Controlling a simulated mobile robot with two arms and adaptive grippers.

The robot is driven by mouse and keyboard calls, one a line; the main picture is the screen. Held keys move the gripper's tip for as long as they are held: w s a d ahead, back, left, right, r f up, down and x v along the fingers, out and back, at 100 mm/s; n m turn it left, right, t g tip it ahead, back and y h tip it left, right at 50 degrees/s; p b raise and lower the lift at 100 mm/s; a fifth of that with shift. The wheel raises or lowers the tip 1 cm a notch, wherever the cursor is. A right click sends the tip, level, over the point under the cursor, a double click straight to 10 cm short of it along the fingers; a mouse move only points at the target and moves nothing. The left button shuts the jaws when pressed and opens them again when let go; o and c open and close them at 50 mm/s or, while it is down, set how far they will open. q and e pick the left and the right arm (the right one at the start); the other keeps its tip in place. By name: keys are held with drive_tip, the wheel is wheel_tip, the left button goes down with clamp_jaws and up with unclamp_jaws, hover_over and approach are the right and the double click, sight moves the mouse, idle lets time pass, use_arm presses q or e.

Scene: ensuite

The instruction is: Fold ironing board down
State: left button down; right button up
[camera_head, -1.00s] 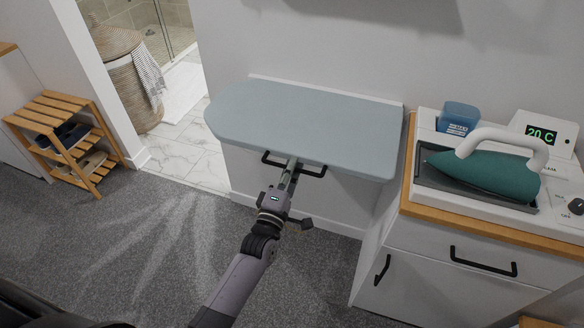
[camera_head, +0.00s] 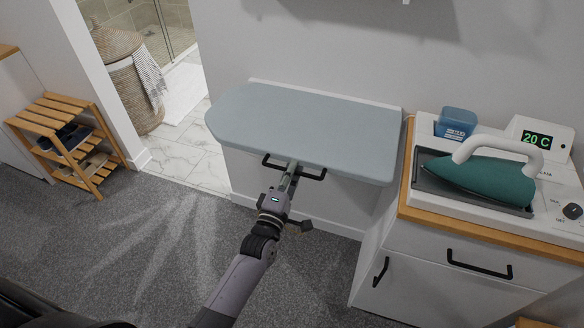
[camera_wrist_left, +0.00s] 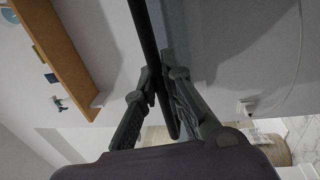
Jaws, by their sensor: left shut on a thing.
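The ironing board (camera_head: 310,125) is a pale blue-grey padded board standing out level from the wall, with a black bar handle (camera_head: 312,174) under its front edge. My left gripper (camera_head: 291,168) reaches up from below and is shut on the handle near its middle. In the left wrist view the dark bar (camera_wrist_left: 146,40) passes between the fingers of the left gripper (camera_wrist_left: 158,88). My right gripper is not in view.
A wooden shoe rack (camera_head: 50,115) and a wicker basket (camera_head: 130,90) are at the left. The grey carpet (camera_head: 130,240) in front is clear.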

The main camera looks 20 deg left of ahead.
use_arm(q)
drive_tip(key=r+p, duration=0.1)
drive_tip(key=r, duration=0.1)
drive_tip(key=r+p, duration=0.4)
drive_tip(key=shift+w+r, duration=0.35)
drive_tip(key=shift+r, duration=0.15)
drive_tip(key=c, duration=1.7)
unclamp_jaws()
drive_tip(key=shift+f, duration=0.1)
drive_tip(key=shift+g, duration=0.3)
drive_tip(key=s, duration=0.4)
drive_tip(key=s+f, duration=0.1)
drive_tip(key=s, duration=0.7)
drive_tip(key=shift+s+a+f, duration=0.1)
drive_tip(key=shift+a+f, duration=0.05)
drive_tip(key=shift+a, duration=0.05)
